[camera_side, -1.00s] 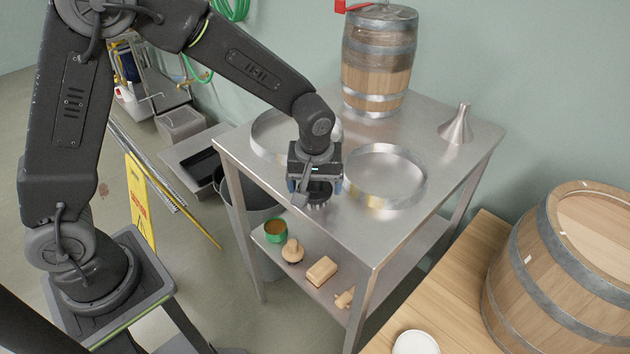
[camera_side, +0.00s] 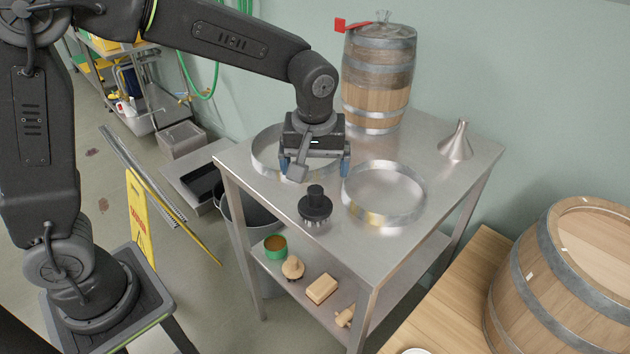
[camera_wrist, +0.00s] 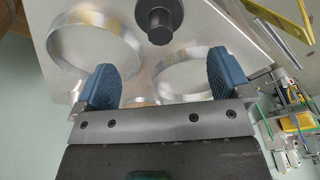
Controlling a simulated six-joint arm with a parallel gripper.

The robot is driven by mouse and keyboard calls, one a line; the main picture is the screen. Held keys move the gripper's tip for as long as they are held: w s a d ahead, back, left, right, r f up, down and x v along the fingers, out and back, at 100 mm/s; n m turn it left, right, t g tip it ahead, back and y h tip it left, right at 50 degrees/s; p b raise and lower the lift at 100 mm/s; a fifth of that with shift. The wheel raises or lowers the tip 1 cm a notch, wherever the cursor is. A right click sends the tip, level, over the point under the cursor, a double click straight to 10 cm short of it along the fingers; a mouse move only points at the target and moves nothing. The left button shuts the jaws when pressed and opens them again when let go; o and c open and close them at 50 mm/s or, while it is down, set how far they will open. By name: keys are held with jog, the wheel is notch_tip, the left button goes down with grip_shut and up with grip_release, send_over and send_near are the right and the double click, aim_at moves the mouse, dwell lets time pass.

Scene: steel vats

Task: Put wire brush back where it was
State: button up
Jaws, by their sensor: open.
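The wire brush (camera_side: 315,206) is black, with a round head, a knob handle on top and metal bristles below. It stands upright, bristles down, on the steel table (camera_side: 440,185), near its front edge and in front of the two metal hoops. In the wrist view the wire brush (camera_wrist: 158,20) shows at the top centre, beyond the fingers. My gripper (camera_side: 314,172) is open and empty, above and behind the brush and apart from it. In the wrist view the blue finger pads of my gripper (camera_wrist: 160,85) stand wide apart with nothing between them.
A right hoop (camera_side: 384,195) and a left hoop (camera_side: 268,152) lie on the table. A small barrel (camera_side: 378,85) and a steel funnel (camera_side: 456,143) stand towards the back. The lower shelf holds a green-rimmed pot (camera_side: 275,247), a wooden-handled brush (camera_side: 292,268) and a tan block (camera_side: 321,288).

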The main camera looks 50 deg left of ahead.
jog(key=shift+s+d+r, duration=0.1)
jog(key=shift+s+r, duration=0.1)
jog(key=shift+r, duration=0.75)
jog(key=s+a+r+m+t, duration=0.2)
jog(key=s+a+m, duration=0.1)
jog(key=s, duration=0.6)
jog(key=s+a+r+m+t+h, duration=0.1)
jog(key=s+m, duration=0.4)
jog(key=s, duration=0.5)
notch_tip(320, 180, up, 2)
jog(key=a+t, duration=0.1)
jog(key=a, duration=0.1)
jog(key=shift+a+r, duration=0.15)
jog(key=shift+a, duration=0.25)
